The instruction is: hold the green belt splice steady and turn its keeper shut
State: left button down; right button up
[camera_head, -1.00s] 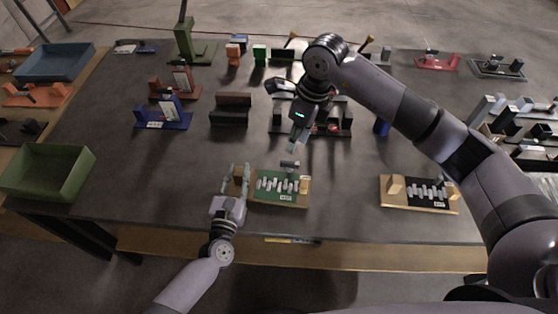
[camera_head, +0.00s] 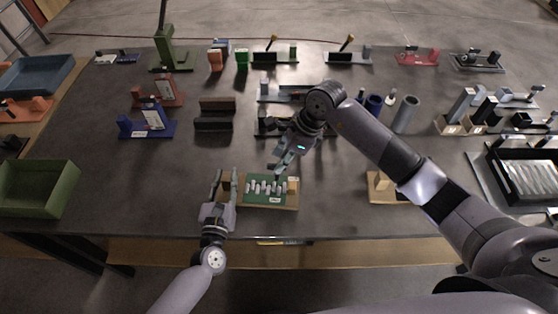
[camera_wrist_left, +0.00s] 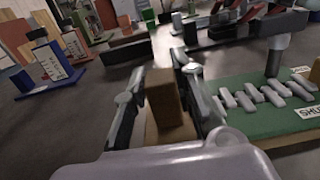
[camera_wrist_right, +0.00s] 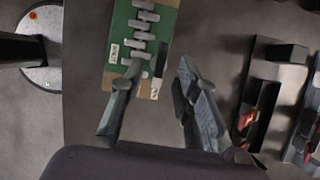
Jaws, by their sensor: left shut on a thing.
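The green belt splice (camera_head: 271,205) lies on the table, a wooden board with a green panel and a row of grey interlocking links. Its wooden end block (camera_wrist_left: 165,103) stands between the fingers of my left gripper (camera_head: 226,182), which is shut on it. The splice also shows in the right wrist view (camera_wrist_right: 121,45). The keeper (camera_wrist_right: 161,60) is a dark bar at the board's edge; in the left wrist view its upright post (camera_wrist_left: 276,58) stands behind the links. My right gripper (camera_wrist_right: 155,80) is open, its fingertips apart on either side of the keeper. A SHUT label (camera_wrist_left: 310,112) is readable.
A second wooden fixture (camera_head: 382,187) lies to the right, partly behind my right arm. A green bin (camera_head: 38,190) stands at the left edge. A dark block (camera_head: 214,115) and other fixtures stand farther back.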

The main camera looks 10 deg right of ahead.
jog(key=shift+x, duration=1.2)
jog(key=shift+c, duration=0.5)
grip_shut()
